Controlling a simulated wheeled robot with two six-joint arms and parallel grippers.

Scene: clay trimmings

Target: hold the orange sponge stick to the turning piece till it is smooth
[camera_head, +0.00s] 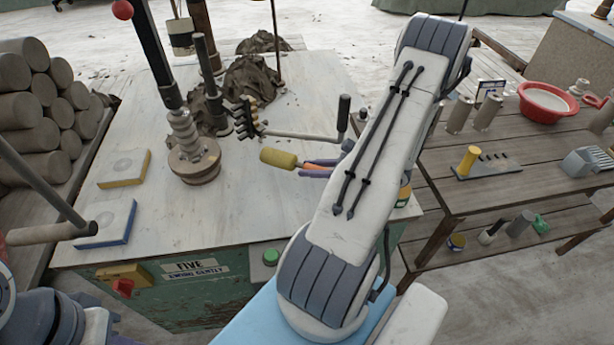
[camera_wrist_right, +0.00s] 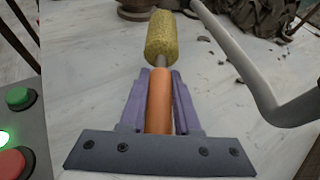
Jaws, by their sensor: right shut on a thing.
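The sponge stick has a yellow sponge head (camera_head: 278,158) and an orange handle (camera_wrist_right: 159,100). My right gripper (camera_head: 308,168) is shut on the orange handle, with the sponge head pointing left in the head view, above the pale tabletop. The grey ribbed piece (camera_head: 184,130) stands upright on a round brown wheel head (camera_head: 196,168) to the left. A clear gap separates the sponge from the piece. In the right wrist view the purple fingers flank the handle, and only the wheel's base (camera_wrist_right: 138,8) shows at the top. Turning cannot be told. My left gripper is out of view.
A metal crank arm (camera_head: 300,134) reaches over the table just behind the sponge. Dark clay trimmings (camera_head: 255,80) lie at the back. A green button (camera_head: 271,257) is at the front edge.

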